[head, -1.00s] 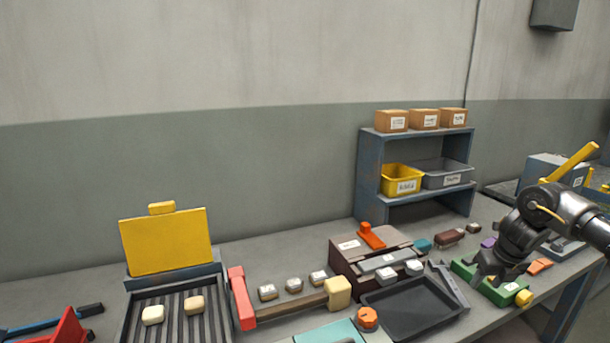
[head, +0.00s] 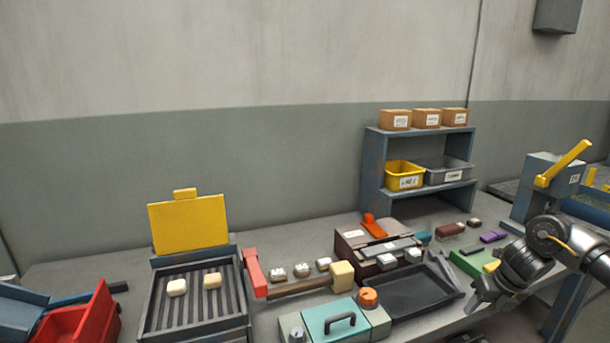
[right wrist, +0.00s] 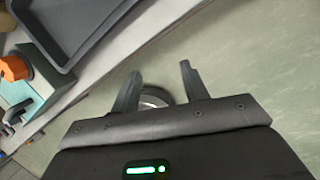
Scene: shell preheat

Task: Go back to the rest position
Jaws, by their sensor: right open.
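My right gripper (head: 487,298) is at the right of the head view, near the bench's front edge and right of the black tray (head: 408,292). In the right wrist view its two fingers (right wrist: 160,85) stand apart with nothing between them, over the floor beyond the bench edge. My left gripper is in no view.
A grill with a raised yellow lid (head: 187,223) holds two pale pieces at left. A red bin (head: 80,322) stands beside it. A teal box with a handle (head: 335,316) and a hammer (head: 305,287) lie mid-bench. A shelf (head: 372,175) stands behind. Open floor lies in front of the bench.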

